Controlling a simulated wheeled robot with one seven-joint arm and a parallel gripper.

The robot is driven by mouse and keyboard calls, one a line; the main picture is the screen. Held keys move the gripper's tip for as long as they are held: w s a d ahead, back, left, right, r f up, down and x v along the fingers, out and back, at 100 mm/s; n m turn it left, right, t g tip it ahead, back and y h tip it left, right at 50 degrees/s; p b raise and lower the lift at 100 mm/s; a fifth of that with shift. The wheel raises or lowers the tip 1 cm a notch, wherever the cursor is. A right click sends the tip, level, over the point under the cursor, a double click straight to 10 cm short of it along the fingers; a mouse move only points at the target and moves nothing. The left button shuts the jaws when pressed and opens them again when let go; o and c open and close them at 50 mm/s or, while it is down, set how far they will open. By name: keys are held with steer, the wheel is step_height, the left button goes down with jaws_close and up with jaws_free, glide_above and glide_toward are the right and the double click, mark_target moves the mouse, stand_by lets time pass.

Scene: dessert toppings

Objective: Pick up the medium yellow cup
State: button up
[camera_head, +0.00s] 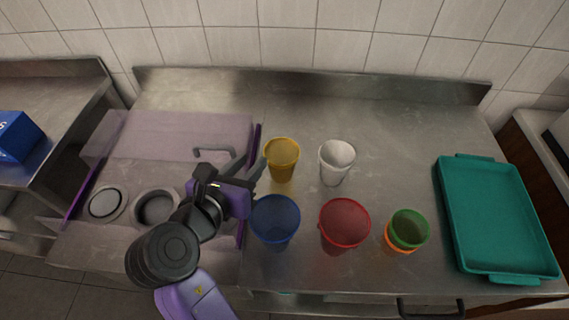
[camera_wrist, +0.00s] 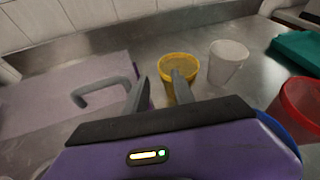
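The yellow cup (camera_head: 282,160) stands upright on the steel counter, left of the white cup. It also shows in the wrist view (camera_wrist: 178,66), just beyond my fingertips. My gripper (camera_head: 254,163) is open and points toward the cup, coming from its left and front. In the wrist view my two fingers (camera_wrist: 158,86) stand apart with nothing held between them. The right finger overlaps the front of the yellow cup in that view; I cannot tell whether it touches.
A white cup (camera_head: 336,162) stands to the right. A blue cup (camera_head: 275,220), a red cup (camera_head: 343,226) and a green cup (camera_head: 408,228) on an orange one (camera_head: 400,247) stand nearer the front. A teal tray (camera_head: 498,216) lies at right. A sink with purple edges is at left.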

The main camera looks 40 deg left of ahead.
mark_target(269, 146)
steer(key=shift+x, duration=3.9)
jaws_close()
steer(key=shift+f, duration=0.1)
